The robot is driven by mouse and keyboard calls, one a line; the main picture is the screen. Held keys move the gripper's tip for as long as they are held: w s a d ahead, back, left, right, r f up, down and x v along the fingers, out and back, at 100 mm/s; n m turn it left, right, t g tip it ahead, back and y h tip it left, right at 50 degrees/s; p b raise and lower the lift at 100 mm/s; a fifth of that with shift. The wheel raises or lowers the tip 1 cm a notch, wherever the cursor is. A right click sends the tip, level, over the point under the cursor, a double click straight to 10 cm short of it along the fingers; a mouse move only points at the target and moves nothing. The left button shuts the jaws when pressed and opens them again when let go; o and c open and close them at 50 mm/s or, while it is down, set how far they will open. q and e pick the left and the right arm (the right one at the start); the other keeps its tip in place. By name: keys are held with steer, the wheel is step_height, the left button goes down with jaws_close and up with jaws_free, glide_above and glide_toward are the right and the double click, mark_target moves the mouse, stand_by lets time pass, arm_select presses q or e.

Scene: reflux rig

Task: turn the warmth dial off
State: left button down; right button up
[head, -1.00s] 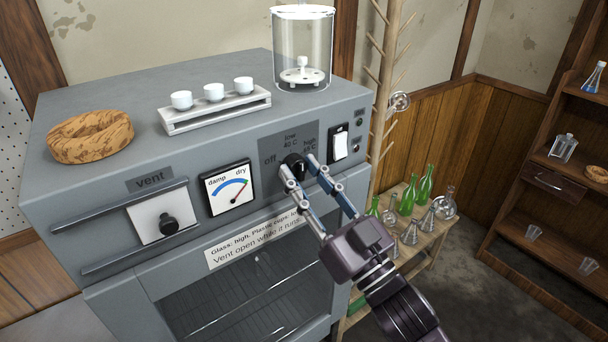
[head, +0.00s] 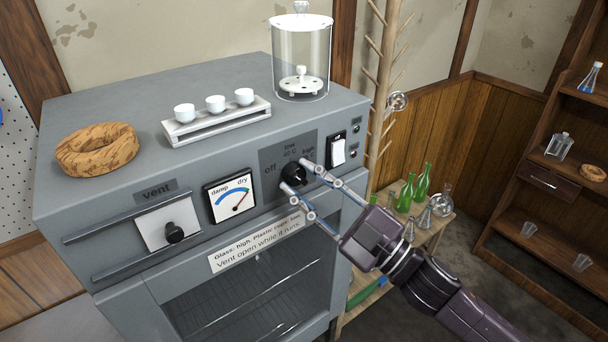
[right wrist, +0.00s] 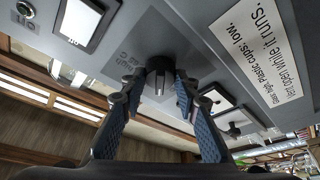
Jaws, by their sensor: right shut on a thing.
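The warmth dial (head: 293,173) is a black round knob on a dark grey panel marked off, low 40 C and high on the front of the grey cabinet (head: 110,215). My right gripper (head: 299,183) is shut on the dial, one finger on its upper right side and one below it. In the right wrist view the dial (right wrist: 160,78) sits between the two fingertips of the gripper (right wrist: 157,88). I cannot tell which mark the dial's pointer faces. My left gripper is not in view.
A white switch (head: 338,151) is right of the dial, and a damp/dry gauge (head: 229,195) is left of it. A vent slide (head: 168,226) is further left. White cups (head: 215,104), a cork ring (head: 97,149) and a glass jar (head: 300,55) stand on top.

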steer(key=n+p, duration=0.1)
steer(key=n+g, duration=0.1)
steer(key=n, duration=0.1)
steer(key=shift+r+n+p, duration=0.2)
steer(key=shift+n+p, duration=0.1)
steer(key=shift+p, duration=0.1)
steer(key=shift+n+g+p, duration=0.3)
steer(key=shift+n+p, duration=0.05)
steer(key=shift+n, duration=0.25)
steer(key=shift+f+g, duration=0.1)
steer(key=shift+g, duration=0.2)
steer(key=o, duration=1.1)
steer(key=shift+o, duration=0.2)
steer(key=v, duration=1.2)
steer(key=shift+f, duration=0.2)
